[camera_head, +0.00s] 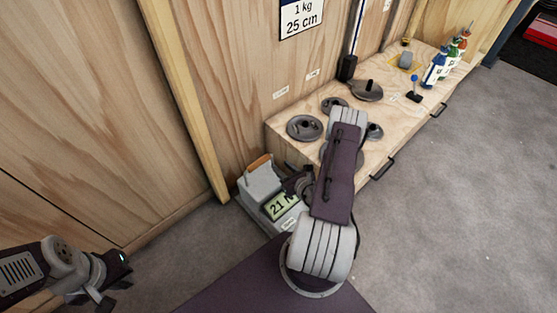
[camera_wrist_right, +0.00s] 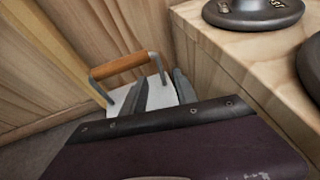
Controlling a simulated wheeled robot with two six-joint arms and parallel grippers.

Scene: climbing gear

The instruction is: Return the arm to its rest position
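My right arm reaches forward in the middle of the head view, over the near end of the wooden bench. My right gripper (camera_head: 296,184) is beside the grey box with a "21 N" display (camera_head: 281,205). In the right wrist view, two dark fingers (camera_wrist_right: 160,94) stand apart with the pale box behind them and nothing clearly held. The box's orange handle (camera_wrist_right: 118,67) is upright and left of the fingers. My left gripper (camera_head: 108,282) is low at the left of the head view, fingers apart and empty, over the floor.
The wooden bench (camera_head: 400,125) holds dark round weights (camera_head: 304,127), several bottles (camera_head: 440,66) and small items. Its black drawer handles (camera_head: 383,169) stick out at the front. Plywood walls (camera_head: 90,110) stand behind and left. Grey floor (camera_head: 470,220) is clear at right.

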